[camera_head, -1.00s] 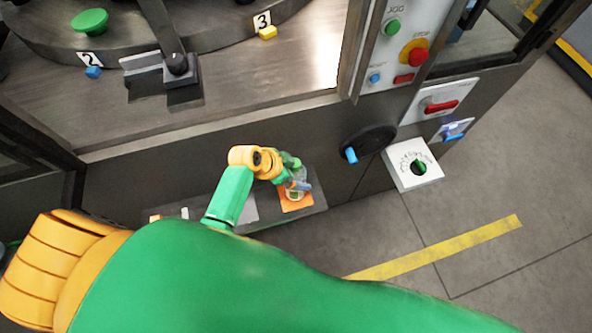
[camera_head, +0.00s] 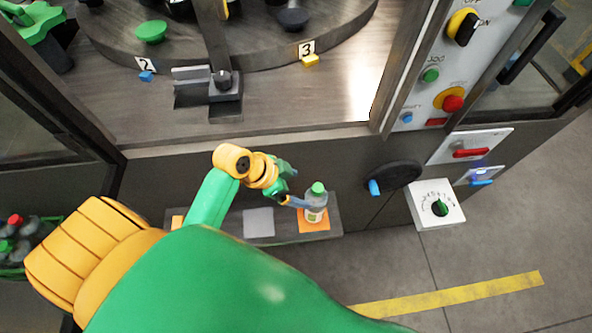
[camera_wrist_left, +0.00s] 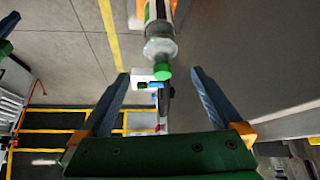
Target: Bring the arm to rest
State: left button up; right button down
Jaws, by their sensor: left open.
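My left arm (camera_head: 205,200) comes in from the lower left, green and orange. Its gripper (camera_head: 293,201) has blue fingers, is open, and is just left of a bottle (camera_head: 315,205). The bottle has a green cap and a pale label and stands upright on an orange square (camera_head: 314,225) on a grey shelf. In the left wrist view the fingers (camera_wrist_left: 160,75) are spread with nothing between them, and the bottle (camera_wrist_left: 159,45) is beyond them with its cap towards me. Whether a finger touches it in the head view, I cannot tell. My right gripper is not in view.
A grey square (camera_head: 258,223) lies left on the shelf (camera_head: 285,237). The machine above has a round table (camera_head: 255,58) and a control panel (camera_head: 432,75). A black handwheel (camera_head: 395,176) and a white dial box (camera_head: 436,204) stick out at right. A crate of bottles (camera_head: 20,245) is far left.

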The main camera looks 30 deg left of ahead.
pick_arm(q)
jog(key=s+a+n+g+y, duration=0.1)
jog(key=s+n+y, duration=0.4)
jog(key=s, duration=0.6)
notch_tip(320, 180, down, 19)
jog(key=s+n+g+b, duration=0.1)
jog(key=s+n+b, duration=0.1)
jog(key=s+a+f+g+b, duration=0.1)
jog(key=s+a+f, duration=0.1)
jog(key=s+f, duration=0.9)
jog(key=shift+s+a+f+m+g+h, duration=0.3)
jog(key=shift+s+a+f, duration=0.1)
jog(key=shift+s, duration=0.45)
jog(key=shift+d, duration=0.1)
